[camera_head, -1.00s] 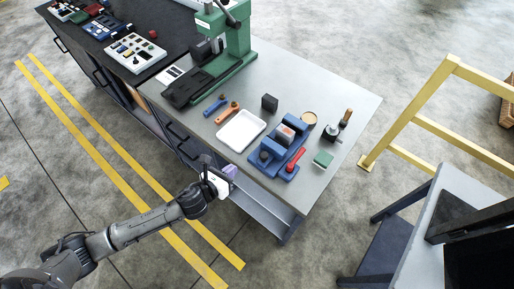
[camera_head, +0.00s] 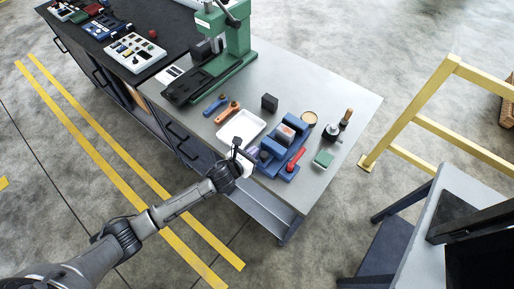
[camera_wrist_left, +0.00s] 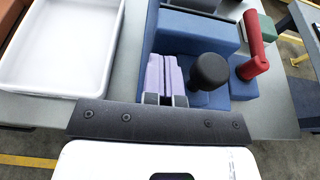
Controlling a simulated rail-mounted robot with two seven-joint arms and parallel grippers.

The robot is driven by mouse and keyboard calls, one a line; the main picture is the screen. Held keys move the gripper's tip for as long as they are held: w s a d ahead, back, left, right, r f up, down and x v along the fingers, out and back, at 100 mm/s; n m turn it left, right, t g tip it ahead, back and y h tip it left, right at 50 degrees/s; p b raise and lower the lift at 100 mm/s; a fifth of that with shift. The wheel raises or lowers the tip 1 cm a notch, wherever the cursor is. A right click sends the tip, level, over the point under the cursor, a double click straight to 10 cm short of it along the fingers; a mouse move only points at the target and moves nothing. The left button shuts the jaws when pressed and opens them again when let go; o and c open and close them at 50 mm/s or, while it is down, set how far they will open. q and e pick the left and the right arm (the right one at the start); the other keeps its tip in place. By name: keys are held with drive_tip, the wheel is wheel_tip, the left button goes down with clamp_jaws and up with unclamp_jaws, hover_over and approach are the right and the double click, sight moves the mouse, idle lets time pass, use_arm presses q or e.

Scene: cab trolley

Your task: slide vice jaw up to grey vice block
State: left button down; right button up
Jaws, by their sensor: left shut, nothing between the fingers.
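The blue vice (camera_head: 288,158) stands near the front edge of the grey bench. Its near blue jaw (camera_head: 272,147) also shows in the left wrist view (camera_wrist_left: 195,35). A grey block with a reddish face (camera_head: 284,134) sits between the near and far jaws. A red handle (camera_head: 296,160) and a black knob (camera_wrist_left: 210,71) are on the vice. My left gripper (camera_head: 252,153) is shut and empty. Its purple fingertips (camera_wrist_left: 163,75) are close to the near side of the blue jaw; I cannot tell whether they touch it. My right gripper is not in view.
A white tray (camera_head: 223,136) lies left of the vice, close to my left gripper. A black cube (camera_head: 269,102), a round tan-topped item (camera_head: 309,118) and a green block (camera_head: 323,159) stand around the vice. A green machine (camera_head: 236,45) stands farther back.

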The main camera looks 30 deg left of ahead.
sight(264, 140)
use_arm(q)
drive_tip(key=shift+w+d, duration=0.2)
drive_tip(key=shift+w, duration=0.9)
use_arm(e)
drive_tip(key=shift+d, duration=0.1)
use_arm(q)
drive_tip(key=w, duration=0.3)
drive_tip(key=w+d, duration=0.1)
drive_tip(key=w, duration=0.2)
drive_tip(key=shift+d+b, duration=0.15)
drive_tip(key=shift+b, duration=0.25)
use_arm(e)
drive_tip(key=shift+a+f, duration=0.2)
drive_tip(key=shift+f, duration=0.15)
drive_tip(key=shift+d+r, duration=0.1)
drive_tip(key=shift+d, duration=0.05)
